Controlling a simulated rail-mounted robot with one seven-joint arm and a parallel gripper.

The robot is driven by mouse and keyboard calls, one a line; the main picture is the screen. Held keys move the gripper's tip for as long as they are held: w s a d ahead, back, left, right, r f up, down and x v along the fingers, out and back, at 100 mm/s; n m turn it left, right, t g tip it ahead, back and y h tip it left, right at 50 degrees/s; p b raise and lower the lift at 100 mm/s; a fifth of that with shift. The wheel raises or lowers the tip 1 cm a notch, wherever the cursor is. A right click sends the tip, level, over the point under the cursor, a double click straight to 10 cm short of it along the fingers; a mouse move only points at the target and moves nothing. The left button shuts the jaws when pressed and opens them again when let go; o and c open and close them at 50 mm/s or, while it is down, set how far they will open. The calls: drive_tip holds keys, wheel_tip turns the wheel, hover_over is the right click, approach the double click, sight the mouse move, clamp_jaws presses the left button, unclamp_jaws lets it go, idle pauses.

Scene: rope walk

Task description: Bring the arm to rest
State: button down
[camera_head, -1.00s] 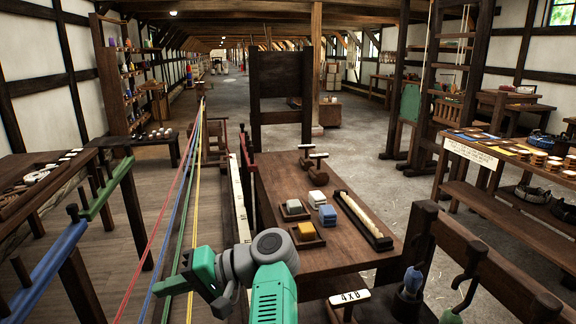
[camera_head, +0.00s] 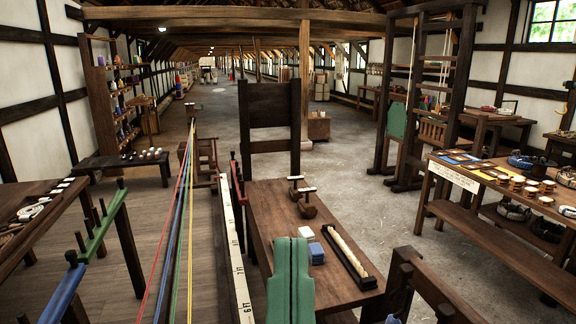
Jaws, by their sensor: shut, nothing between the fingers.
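A green link of my arm (camera_head: 290,282) stands upright at the bottom middle of the head view, in front of the wooden table (camera_head: 262,212). My gripper is not in this view, so its fingers cannot be seen. The arm link covers part of the near tabletop.
Open floor (camera_head: 372,216) lies to the right.

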wheel_tip(320, 180, up, 33)
drive_tip(key=p, duration=2.9)
drive_tip(key=shift+w+a, duration=0.15)
drive_tip(key=shift+a, duration=0.1)
